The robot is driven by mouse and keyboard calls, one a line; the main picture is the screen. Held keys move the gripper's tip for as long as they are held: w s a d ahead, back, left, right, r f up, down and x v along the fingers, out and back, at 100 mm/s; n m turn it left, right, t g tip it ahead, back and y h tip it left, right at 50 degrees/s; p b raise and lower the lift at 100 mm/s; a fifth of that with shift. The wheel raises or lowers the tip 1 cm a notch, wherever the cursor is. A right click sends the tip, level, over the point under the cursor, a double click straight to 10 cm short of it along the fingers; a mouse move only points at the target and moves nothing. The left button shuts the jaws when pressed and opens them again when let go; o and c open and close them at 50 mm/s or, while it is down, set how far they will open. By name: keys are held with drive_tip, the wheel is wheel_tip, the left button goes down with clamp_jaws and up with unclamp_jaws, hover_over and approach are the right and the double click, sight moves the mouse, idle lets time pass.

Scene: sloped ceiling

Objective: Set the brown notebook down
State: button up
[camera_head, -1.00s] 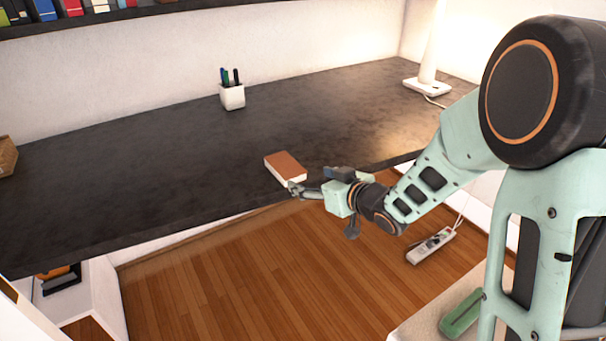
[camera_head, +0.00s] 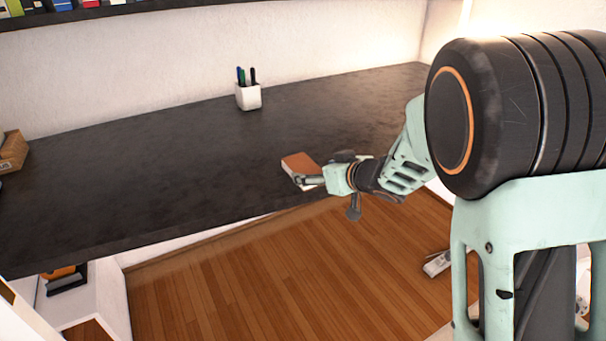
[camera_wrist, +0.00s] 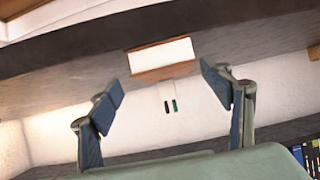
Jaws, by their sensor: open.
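The brown notebook (camera_head: 300,163) lies flat on the dark desk (camera_head: 190,170), near its front edge, in the head view. Its brown cover faces up and its white page edges face my gripper. My gripper (camera_head: 308,181) is at the notebook's front right side, low over the desk, and hides part of that side. In the wrist view, which is upside down, my gripper (camera_wrist: 163,80) is open. The notebook (camera_wrist: 162,54) shows between and beyond the two spread fingertips, with a gap on each side, against the desk surface.
A white pen cup (camera_head: 248,97) with several pens stands at the back of the desk. A cardboard-coloured box (camera_head: 13,150) is at the far left. A shelf with books runs above. The desk between is clear. A power strip (camera_head: 437,264) lies on the wooden floor.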

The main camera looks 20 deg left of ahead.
sight(304, 166)
drive_tip(key=x, duration=0.1)
drive_tip(key=b+x, duration=0.1)
drive_tip(key=x, duration=0.3)
drive_tip(key=shift+s+a+r, duration=0.15)
drive_tip(key=shift+a+r, duration=0.2)
drive_tip(key=shift+r, duration=0.05)
drive_tip(key=shift+w+a+f, duration=0.15)
drive_tip(key=shift+w+a, duration=0.15)
drive_tip(key=shift+w, duration=0.05)
drive_tip(key=c, duration=1.5)
